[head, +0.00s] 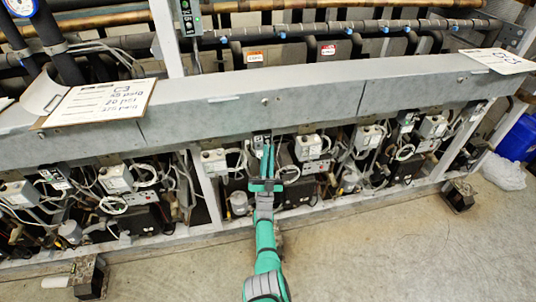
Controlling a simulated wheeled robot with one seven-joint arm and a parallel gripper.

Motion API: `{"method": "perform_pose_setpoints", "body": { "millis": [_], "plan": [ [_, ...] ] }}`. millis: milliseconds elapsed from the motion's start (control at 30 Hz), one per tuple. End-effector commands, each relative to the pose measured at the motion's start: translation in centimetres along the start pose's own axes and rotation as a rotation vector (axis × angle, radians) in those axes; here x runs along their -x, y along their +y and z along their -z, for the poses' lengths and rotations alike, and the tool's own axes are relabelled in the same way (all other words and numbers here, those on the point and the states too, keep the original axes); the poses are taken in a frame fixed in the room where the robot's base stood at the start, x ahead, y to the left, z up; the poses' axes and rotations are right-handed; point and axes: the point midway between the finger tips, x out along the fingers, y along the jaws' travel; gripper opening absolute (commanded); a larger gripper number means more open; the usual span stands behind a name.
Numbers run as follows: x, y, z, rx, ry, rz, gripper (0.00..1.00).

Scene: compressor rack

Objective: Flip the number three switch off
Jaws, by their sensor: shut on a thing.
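A row of small dark switch boxes with pale faces sits below the grey beam. One of them, the switch (261,137), is right at the tips of my gripper (267,147), near the middle of the view. My teal arm reaches up from the bottom, and the two fingers are close together, shut on this switch. The fingers partly cover it, so its lever position is hidden. Similar switches show at the left (54,177) and at the right (407,117). I cannot read any number on them.
The grey metal beam (300,90) runs above the fingers. White junction boxes (214,161) and (308,147) with looping cables stand on both sides. White upright posts (206,190) divide the rack. The concrete floor (390,245) in front is mostly clear.

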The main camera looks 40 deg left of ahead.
Motion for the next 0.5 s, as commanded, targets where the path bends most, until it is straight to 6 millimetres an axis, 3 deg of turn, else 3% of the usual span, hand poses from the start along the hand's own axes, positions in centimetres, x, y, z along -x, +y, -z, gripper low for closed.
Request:
{"method": "perform_pose_setpoints", "body": {
  "millis": [133, 167, 200, 500],
  "plan": [
    [0.06, -0.38, -0.19, -0.002, -0.004, 0.006, 0.00],
    [0.06, -0.38, -0.18, -0.002, -0.004, 0.006, 0.16],
    [0.05, -0.35, -0.17, -0.001, -0.004, 0.006, 0.26],
    [0.05, -0.14, -0.07, 0.000, -0.002, 0.002, 0.27]
  ]
}}
